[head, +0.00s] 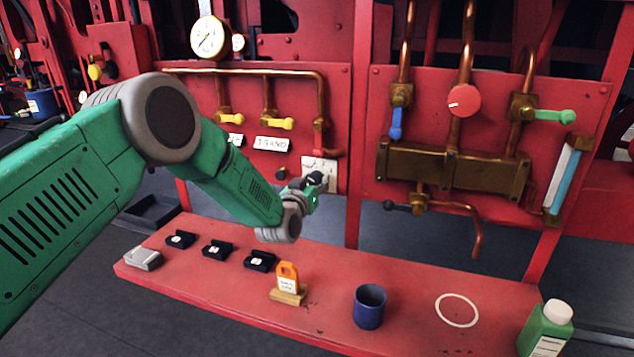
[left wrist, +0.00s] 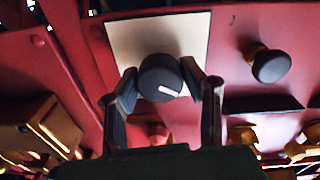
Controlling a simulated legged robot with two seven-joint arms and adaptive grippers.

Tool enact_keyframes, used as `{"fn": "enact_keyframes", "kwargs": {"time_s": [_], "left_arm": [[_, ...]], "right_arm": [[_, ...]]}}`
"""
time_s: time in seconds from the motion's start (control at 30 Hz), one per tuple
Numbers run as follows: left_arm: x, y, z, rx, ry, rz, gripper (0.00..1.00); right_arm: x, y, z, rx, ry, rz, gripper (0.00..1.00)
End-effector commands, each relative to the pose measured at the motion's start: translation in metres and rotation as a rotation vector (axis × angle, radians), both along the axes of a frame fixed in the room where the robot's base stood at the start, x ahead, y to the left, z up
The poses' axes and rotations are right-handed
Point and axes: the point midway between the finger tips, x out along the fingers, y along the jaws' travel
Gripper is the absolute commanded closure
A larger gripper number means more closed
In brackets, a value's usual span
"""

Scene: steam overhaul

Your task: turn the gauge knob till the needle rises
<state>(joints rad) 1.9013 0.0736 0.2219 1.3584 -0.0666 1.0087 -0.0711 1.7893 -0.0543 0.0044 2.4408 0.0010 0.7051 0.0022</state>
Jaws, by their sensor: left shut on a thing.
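The black gauge knob (left wrist: 160,74) has a white pointer line and sits on a pale square plate (left wrist: 123,40). My left gripper (left wrist: 163,82) is shut on the knob, one finger on each side of it. In the head view my left gripper (head: 316,184) is at the same pale plate (head: 329,168) on the red panel, and the knob is mostly hidden there. The round gauge (head: 208,37) with a pale yellow face is at the upper left; its thin needle seems to point to the lower left. My right gripper is in neither view.
Yellow-handled valves (head: 281,123) are left of the plate, and a red round knob (head: 463,100) is on the right panel. The red shelf (head: 330,320) below holds an orange tag (head: 288,275), a blue cup (head: 369,306) and a green bottle (head: 546,329).

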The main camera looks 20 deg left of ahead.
Motion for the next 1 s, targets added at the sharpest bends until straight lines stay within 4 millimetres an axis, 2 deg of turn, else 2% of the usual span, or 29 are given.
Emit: {"fn": "enact_keyframes", "kwargs": {"time_s": [0.7, 1.0], "left_arm": [[0.0, -0.005, -0.001, 0.497, -0.013, -0.008, 0.93], [-0.001, -0.005, -0.002, 0.632, -0.016, -0.009, 0.93]], "right_arm": [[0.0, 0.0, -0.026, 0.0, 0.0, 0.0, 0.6], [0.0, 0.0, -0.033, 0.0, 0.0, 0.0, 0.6]]}}
